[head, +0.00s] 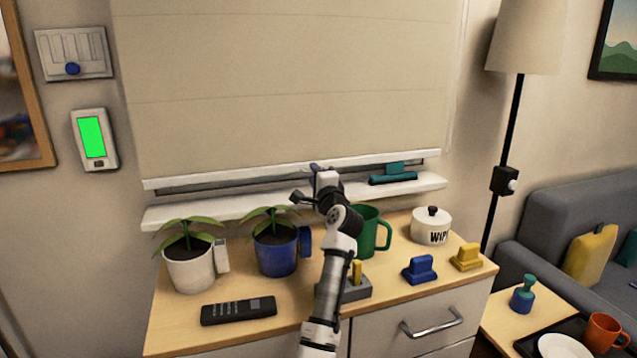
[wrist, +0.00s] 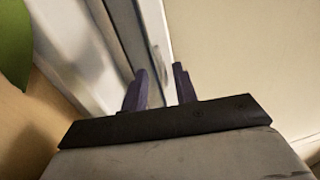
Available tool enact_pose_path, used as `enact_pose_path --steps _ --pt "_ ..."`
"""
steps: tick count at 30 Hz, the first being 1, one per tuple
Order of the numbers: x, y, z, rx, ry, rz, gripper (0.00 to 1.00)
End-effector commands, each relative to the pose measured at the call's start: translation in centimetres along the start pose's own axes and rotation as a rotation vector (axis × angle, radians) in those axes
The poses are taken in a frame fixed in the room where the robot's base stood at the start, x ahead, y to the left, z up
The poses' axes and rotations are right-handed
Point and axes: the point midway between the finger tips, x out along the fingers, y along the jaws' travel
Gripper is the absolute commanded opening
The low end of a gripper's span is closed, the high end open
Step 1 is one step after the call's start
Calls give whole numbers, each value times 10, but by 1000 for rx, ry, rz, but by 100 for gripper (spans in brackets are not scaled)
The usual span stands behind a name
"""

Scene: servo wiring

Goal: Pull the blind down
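The beige blind (head: 285,90) hangs low over the window, its white bottom bar (head: 225,175) a little above the white sill (head: 190,210). A narrow dark gap shows between bar and sill. My gripper (head: 318,172) is at the middle of the bar. In the wrist view my gripper's two purple fingers (wrist: 160,88) stand a short way apart, one on each side of the bar (wrist: 152,45), and look shut on it. The blind's fabric (wrist: 230,50) fills the right of that view. The fingertips' exact contact is hard to see.
On the cabinet top (head: 300,300) stand a white-potted plant (head: 190,265), a blue-potted plant (head: 277,250), a green mug (head: 370,235) and a white wipes tub (head: 432,226). A black remote (head: 238,310) lies in front. A teal object (head: 393,174) is on the sill's right.

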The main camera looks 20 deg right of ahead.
Motion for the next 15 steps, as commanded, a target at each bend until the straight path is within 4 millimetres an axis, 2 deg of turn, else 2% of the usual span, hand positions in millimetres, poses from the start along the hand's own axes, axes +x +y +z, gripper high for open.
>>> enact_pose_path --steps 5,15 --pt "-15 1 0 0 1 -2 29" --pt "-81 3 0 -1 2 0 29"
